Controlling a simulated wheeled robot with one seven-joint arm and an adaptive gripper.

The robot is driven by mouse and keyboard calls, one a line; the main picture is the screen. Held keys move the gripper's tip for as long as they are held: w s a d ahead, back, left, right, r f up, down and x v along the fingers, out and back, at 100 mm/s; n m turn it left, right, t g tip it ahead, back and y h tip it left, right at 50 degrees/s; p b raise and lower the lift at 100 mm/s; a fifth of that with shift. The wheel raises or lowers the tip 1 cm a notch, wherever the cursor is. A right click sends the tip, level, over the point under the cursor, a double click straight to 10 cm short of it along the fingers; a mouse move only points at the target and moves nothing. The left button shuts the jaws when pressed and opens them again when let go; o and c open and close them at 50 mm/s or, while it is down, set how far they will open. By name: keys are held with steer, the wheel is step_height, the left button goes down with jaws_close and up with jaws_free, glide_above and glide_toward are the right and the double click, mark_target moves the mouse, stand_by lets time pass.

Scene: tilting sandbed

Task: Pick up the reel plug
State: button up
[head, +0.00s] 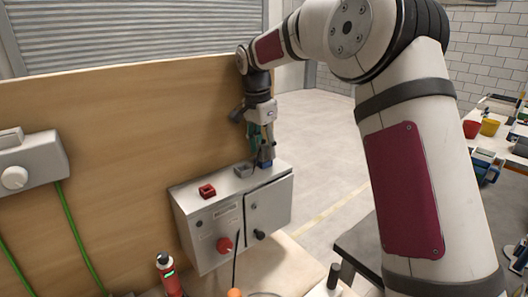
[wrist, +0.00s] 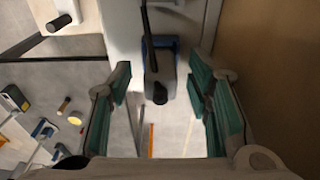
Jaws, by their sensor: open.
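My gripper (head: 260,150) points down over the right end of the top of a grey metal box (head: 205,222). In the wrist view its two green-padded fingers (wrist: 160,95) are apart and open. Between and a little beyond them is a grey plug-like piece (wrist: 168,72) with a black end, a dark cable and a blue edge, likely the reel plug. I see no finger touching it. In the head view, a blue part (head: 266,164) shows just under the fingertips; the rest of the piece is hidden by my gripper.
A red socket (head: 207,191) and a grey socket (head: 243,171) sit on the box top beside my gripper. A wooden panel (head: 120,130) stands close behind. A red knob (head: 224,245) and a black handle (head: 259,235) are on the box front. Open floor lies to the right.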

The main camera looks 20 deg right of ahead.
steer(key=c, duration=1.1)
steer(key=shift+r, duration=0.15)
